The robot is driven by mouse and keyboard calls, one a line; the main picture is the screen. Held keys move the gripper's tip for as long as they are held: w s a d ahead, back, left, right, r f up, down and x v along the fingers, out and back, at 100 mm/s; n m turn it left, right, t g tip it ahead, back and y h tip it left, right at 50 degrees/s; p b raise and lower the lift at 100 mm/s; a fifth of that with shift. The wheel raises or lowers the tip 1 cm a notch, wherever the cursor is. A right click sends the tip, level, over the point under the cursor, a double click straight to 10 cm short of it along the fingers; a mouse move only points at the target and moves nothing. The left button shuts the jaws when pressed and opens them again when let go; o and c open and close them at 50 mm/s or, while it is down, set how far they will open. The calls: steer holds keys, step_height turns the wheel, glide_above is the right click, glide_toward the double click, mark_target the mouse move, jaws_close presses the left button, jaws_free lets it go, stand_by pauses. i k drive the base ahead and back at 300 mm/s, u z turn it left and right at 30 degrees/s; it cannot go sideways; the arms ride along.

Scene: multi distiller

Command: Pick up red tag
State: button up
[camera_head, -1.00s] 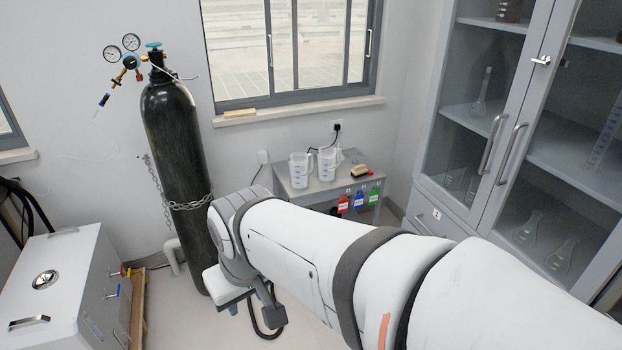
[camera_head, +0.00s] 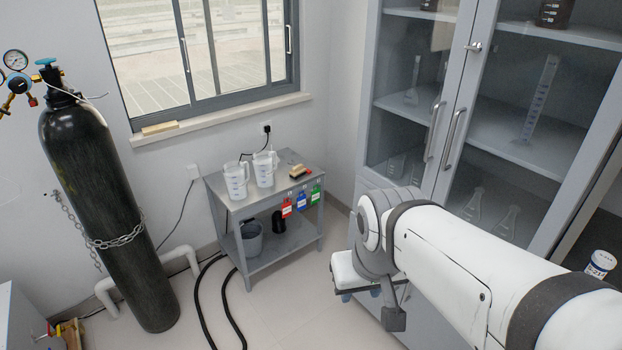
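The red tag (camera_head: 287,208) hangs from the front edge of a small grey metal table (camera_head: 246,202). A blue tag (camera_head: 301,202) and a green tag (camera_head: 315,195) hang beside it to the right. My arm reaches in from the lower right, and its end (camera_head: 370,296) is in front of the cabinet, right of the table and apart from the tags.
Two clear measuring jugs (camera_head: 236,180) and a wooden brush (camera_head: 299,171) stand on the table. A grey bucket (camera_head: 251,238) sits on its lower shelf. A chained black gas cylinder (camera_head: 95,200) stands left. A glass-door cabinet (camera_head: 455,120) stands right. Black hoses (camera_head: 228,305) lie on the floor.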

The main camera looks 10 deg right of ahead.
mark_target(286, 208)
steer(key=i, duration=1)
steer(key=z, duration=0.05)
